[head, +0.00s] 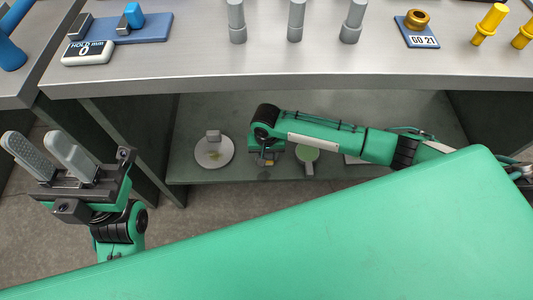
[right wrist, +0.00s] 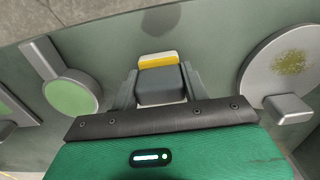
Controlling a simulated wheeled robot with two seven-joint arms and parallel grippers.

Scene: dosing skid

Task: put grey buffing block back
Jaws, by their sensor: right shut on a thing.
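The grey buffing block (right wrist: 160,86), with a yellow and white layer at its far end, sits between the fingers of my right gripper (right wrist: 158,92) in the right wrist view. In the head view my right gripper (head: 267,157) reaches in over the lower shelf, and only a small yellowish bit of the block (head: 269,163) shows under it. I cannot tell whether the block touches the shelf. My left gripper (head: 40,150) is open and empty, left of the bench and clear of it.
On the lower shelf (head: 340,110), a round grey disc (head: 214,154) with a stained patch lies left of my right gripper. A green-faced round paddle (head: 307,154) lies right of it. The bench top (head: 200,65) overhangs the shelf. Grey cylinders (head: 296,20) stand on top.

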